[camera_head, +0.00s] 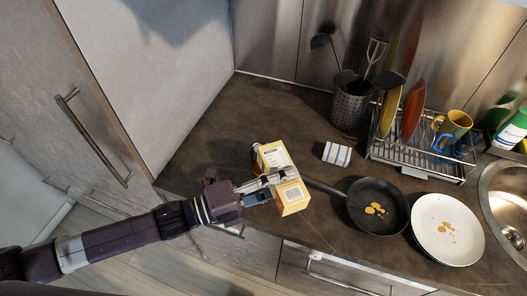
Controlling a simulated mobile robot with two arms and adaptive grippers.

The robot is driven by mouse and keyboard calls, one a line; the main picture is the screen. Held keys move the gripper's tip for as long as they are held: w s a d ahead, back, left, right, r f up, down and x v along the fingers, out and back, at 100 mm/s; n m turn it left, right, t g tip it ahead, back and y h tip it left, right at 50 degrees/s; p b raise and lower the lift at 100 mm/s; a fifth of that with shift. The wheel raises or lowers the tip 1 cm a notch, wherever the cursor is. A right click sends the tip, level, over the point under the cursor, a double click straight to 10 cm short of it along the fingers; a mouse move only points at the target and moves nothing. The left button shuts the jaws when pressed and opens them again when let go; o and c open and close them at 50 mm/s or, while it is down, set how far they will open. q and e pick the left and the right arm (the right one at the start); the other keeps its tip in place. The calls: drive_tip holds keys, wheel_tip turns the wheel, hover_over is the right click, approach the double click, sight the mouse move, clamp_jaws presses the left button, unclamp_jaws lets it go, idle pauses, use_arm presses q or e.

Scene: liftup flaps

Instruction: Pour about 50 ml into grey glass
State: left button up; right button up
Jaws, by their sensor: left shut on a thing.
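My left gripper (268,184) is shut on a yellow carton (292,198) with a white label. It holds the carton tilted near the front edge of the dark counter. A small dark round shape (256,148) shows at the carton's far upper end; I cannot tell whether it is a cap or something behind. I cannot make out a grey glass; the carton and gripper hide part of the counter. My right gripper is not in view.
A black frying pan (361,219) and a white plate (421,242), both with orange-brown bits, sit right of the carton. A sink (489,208) is at right. The counter's back left is clear.

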use_arm(q)
drive_tip(key=f+m+b, duration=0.1)
drive_tip(key=b, duration=0.1)
drive_tip(key=f+m+b, duration=0.1)
drive_tip(key=f+b, duration=0.1)
drive_tip(key=shift+s+d+m, duration=0.15)
drive_tip(key=shift+s+m, duration=0.25)
drive_tip(key=shift+w+r+m+p, duration=0.25)
drive_tip(key=shift+r+m+p, duration=0.05)
drive_tip(key=shift+m, duration=0.1)
drive_tip(key=shift+w+f+m+b, duration=0.15)
drive_tip(key=shift+f+m+b, duration=0.25)
drive_tip(key=shift+m+b, duration=0.25)
drive_tip(key=shift+w+a, duration=0.15)
drive_tip(key=shift+a, duration=0.05)
idle(0.8)
